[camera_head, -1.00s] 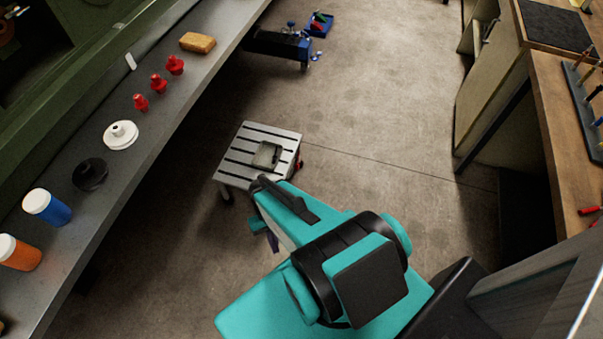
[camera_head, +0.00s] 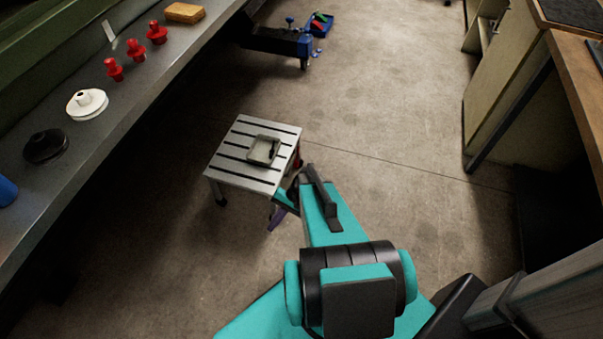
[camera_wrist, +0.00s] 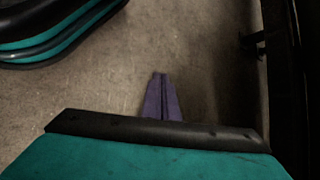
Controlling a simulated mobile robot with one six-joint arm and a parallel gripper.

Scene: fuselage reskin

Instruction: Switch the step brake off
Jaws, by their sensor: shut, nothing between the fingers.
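The step (camera_head: 228,165) is a low grey slatted platform on legs, standing on the floor in the middle of the head view. A small red part (camera_head: 297,160) shows at its right edge, partly hidden by my arm; I cannot tell whether it is the brake or how it is set. My gripper, with purple fingers (camera_head: 277,217), is low beside the step's near right corner, mostly hidden by my arm. In the wrist view the fingers (camera_wrist: 160,78) are shut and empty above bare floor. A dark upright shape (camera_wrist: 283,80) with a small projection is at the right, unclear.
A shallow tray (camera_head: 264,151) lies on the step. A long grey bench (camera_head: 120,115) with red knobs and round parts runs along the left. A wooden workbench (camera_head: 577,75) is at the right. A blue-ended object (camera_head: 303,44) stands at the back.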

